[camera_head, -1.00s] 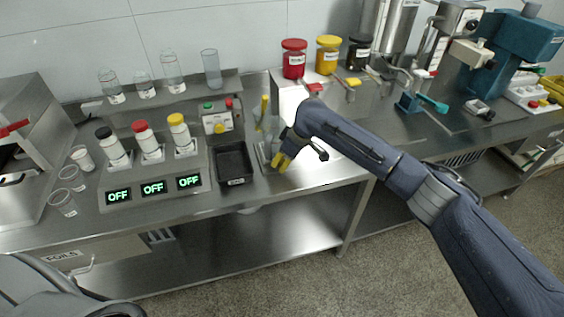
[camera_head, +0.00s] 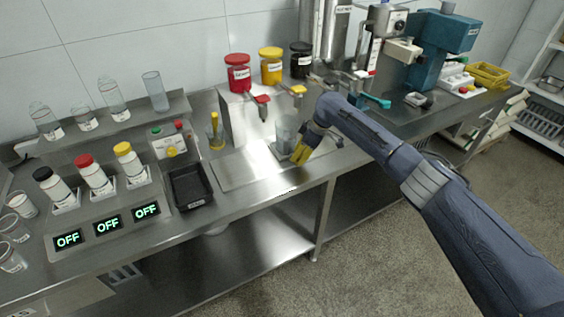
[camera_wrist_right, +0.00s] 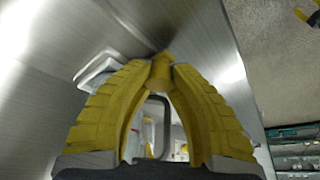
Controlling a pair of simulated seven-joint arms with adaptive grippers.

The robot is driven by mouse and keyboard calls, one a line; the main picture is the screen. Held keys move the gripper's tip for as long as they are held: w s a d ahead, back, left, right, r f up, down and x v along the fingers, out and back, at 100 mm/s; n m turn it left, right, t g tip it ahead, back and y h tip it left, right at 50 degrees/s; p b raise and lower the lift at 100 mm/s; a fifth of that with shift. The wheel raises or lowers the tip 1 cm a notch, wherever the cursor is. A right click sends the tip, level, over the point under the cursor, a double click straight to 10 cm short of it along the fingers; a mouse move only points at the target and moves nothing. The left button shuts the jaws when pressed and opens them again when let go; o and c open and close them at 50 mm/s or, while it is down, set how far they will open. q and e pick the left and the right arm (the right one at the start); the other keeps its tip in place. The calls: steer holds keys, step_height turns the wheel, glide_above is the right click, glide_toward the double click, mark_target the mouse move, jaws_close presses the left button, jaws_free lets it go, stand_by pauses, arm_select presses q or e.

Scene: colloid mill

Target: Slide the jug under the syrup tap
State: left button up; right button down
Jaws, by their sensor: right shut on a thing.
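The clear jug (camera_head: 286,134) stands on the steel counter in front of the dispenser, in the head view. It is near the red tap (camera_head: 262,100) and the yellow tap (camera_head: 297,91); I cannot tell whether it is under either spout. My right gripper (camera_head: 300,154) is at the jug's near right side, its yellow fingers shut on the jug. In the right wrist view the fingers (camera_wrist_right: 164,62) meet at their tips, with a grey loop, seemingly the jug's handle (camera_wrist_right: 151,112), between them. My left gripper is not in view.
Red (camera_head: 238,73), yellow (camera_head: 271,66) and black (camera_head: 301,60) syrup jars sit on the dispenser. The counter (camera_head: 235,172) between tray and jug is bare.

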steer(key=shift+w+d+r, duration=0.15)
steer(key=shift+w+d, duration=0.45)
steer(key=shift+d, duration=0.2)
steer(key=shift+w+d+r, duration=0.1)
steer(key=shift+w+d, duration=0.5)
steer(key=shift+d, duration=0.2)
steer(key=c, duration=1.3)
jaws_free()
steer(key=shift+a+f, duration=0.1)
steer(key=shift+c, duration=0.2)
steer(key=w+v, duration=0.1)
steer(key=v, duration=1.1)
steer(key=shift+s, duration=0.45)
steer(key=shift+d, duration=0.2)
